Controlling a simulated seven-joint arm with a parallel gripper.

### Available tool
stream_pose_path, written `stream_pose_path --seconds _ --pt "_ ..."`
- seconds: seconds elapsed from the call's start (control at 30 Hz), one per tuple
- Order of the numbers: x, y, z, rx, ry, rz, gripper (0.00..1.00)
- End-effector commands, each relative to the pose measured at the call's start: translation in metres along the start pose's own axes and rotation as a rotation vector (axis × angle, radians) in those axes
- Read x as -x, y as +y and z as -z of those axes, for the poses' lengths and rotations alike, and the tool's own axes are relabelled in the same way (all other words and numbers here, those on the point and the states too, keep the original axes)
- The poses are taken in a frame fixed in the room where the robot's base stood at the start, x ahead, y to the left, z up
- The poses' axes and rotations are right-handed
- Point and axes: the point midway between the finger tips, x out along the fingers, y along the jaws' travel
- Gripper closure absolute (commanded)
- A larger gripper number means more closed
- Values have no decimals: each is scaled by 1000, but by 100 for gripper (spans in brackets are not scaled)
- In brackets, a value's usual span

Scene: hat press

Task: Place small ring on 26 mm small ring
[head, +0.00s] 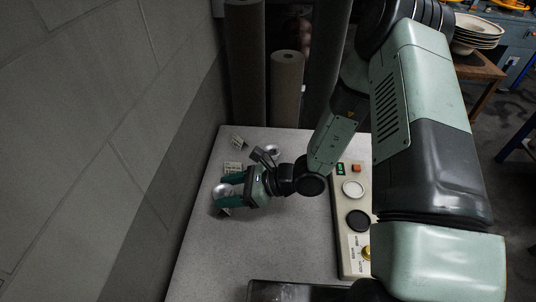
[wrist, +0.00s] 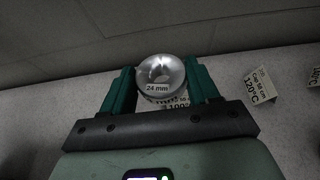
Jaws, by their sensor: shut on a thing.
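My gripper (head: 219,191) is low over the left part of the grey table, its two green fingers pointing left. It is shut on a shiny metal small ring (wrist: 160,68) with a white label reading "24 mm". One finger is on each side of the ring in the wrist view. The held ring also shows in the head view (head: 221,189). A second silvery round piece (head: 272,149) lies farther back, partly behind my wrist; its size cannot be read. I see no label reading 26 mm. A card behind the held ring is partly hidden.
Small label cards (head: 238,140) stand at the table's back left; one card (wrist: 260,87) reads "120°C". A control panel (head: 349,215) with buttons and a yellow knob is on the right. A wall (head: 110,130) borders the left, and tall rolls (head: 286,95) stand behind. The front-middle table (head: 275,245) is clear.

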Motion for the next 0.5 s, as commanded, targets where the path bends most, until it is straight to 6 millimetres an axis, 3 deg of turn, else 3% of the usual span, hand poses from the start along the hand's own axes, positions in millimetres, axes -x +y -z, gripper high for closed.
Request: stream_pose_path --seconds 0.03,0.2,0.4,0.5 --pt "8 -30 3 -20 -1 68 75" --pt "40 -117 8 -104 -2 270 75" --pt "85 -192 8 -184 -1 457 75" --pt "101 -214 6 -210 -2 515 75"
